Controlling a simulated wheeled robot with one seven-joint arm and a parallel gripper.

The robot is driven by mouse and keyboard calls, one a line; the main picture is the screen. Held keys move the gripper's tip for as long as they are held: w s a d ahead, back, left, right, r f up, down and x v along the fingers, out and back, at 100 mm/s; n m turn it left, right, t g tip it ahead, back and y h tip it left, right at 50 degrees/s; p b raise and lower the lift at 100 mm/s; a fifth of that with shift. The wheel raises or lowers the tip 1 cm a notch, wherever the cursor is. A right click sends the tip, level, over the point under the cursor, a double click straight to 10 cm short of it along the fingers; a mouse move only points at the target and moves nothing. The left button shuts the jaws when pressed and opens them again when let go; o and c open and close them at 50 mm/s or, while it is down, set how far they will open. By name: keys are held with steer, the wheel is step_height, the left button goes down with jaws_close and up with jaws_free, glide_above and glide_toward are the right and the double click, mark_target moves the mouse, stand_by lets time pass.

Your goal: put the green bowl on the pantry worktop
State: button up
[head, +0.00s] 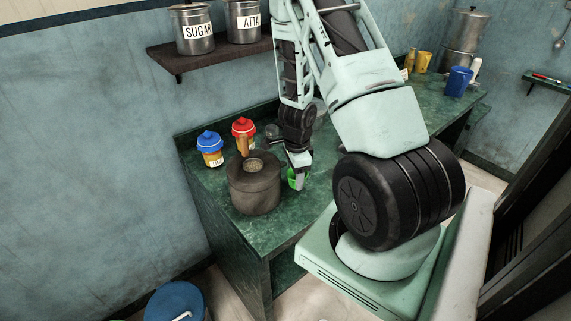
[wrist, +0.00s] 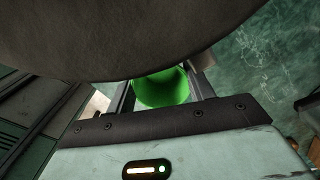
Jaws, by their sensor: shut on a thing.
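The green bowl (head: 292,180) is at the worktop, just right of a dark round pot, and partly hidden by my gripper. My gripper (head: 299,176) points down at it and is shut on it. In the wrist view the green bowl (wrist: 162,88) sits between the two fingers of my gripper (wrist: 161,92), with its upper part hidden by a large dark shape. The green marbled worktop (head: 279,232) runs along the wall. I cannot tell whether the bowl touches the worktop or is just above it.
The dark pot (head: 254,192) with a wooden handle stands close beside the bowl. Jars with blue (head: 210,150) and red (head: 243,133) lids stand behind it. A shelf (head: 212,57) holds labelled canisters. A blue cup (head: 458,82) stands at the far right. The worktop's front left corner is bare.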

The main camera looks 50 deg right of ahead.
steer(key=w+p, duration=0.1)
steer(key=w, duration=0.1)
steer(key=w+d+p, duration=0.1)
steer(key=w, duration=0.2)
steer(key=shift+r, duration=0.15)
steer(key=shift+s+f, duration=0.2)
steer(key=shift+f, duration=0.75)
steer(key=shift+f, duration=0.1)
steer(key=o, duration=1)
